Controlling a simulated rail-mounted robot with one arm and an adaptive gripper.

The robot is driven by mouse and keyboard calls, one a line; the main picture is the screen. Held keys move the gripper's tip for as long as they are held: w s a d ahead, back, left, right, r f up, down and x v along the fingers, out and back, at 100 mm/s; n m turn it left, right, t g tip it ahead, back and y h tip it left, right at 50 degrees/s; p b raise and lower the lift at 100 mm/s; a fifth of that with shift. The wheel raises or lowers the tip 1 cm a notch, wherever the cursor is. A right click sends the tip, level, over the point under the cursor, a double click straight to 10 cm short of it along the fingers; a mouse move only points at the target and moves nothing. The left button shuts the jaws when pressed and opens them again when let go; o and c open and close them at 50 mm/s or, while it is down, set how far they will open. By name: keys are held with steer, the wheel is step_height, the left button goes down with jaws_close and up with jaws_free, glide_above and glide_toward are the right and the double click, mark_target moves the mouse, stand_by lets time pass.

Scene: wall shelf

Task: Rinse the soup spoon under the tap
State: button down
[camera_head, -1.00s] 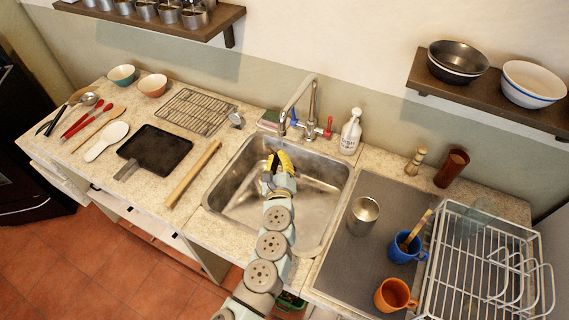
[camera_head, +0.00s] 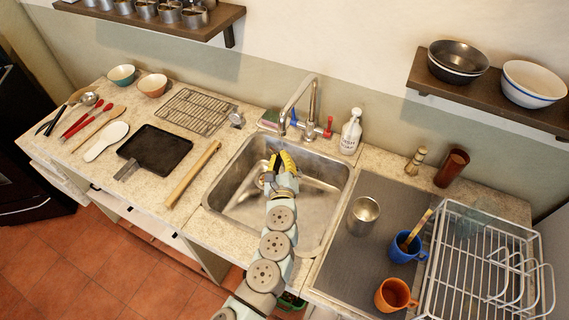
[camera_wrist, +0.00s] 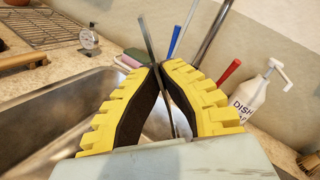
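My gripper (camera_head: 280,155) is over the sink basin (camera_head: 234,178), just in front of and below the end of the tap's spout (camera_head: 312,97). In the wrist view its two yellow-and-black fingertips (camera_wrist: 162,68) are closed on a thin grey metal strip, which looks like the handle of the soup spoon (camera_wrist: 148,40). It rises past the fingertips and also shows between the fingers. I cannot make out the spoon's bowl. The tap has a blue handle (camera_head: 294,117) and a red handle (camera_head: 328,127). I see no running water.
A soap bottle (camera_head: 351,132) stands right of the tap. Left counter: a wire rack (camera_head: 196,111), a dark tray (camera_head: 155,149), a rolling pin (camera_head: 193,174) and several utensils. Right: a metal can (camera_head: 364,215), a blue mug (camera_head: 404,248), an orange mug (camera_head: 393,294) and a dish rack (camera_head: 440,262).

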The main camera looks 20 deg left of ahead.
steer(key=a+v, duration=0.1)
steer(key=v, duration=0.7)
steer(key=shift+s+p, duration=0.2)
steer(key=shift+p, duration=0.25)
stand_by(0.3)
stand_by(1.2)
steer(key=s+d+r+p, duration=0.1)
steer(key=s+r+p, duration=0.3)
steer(key=shift+s, duration=0.4)
steer(key=shift+d, duration=0.1)
stand_by(0.5)
steer(key=shift+d, duration=0.1)
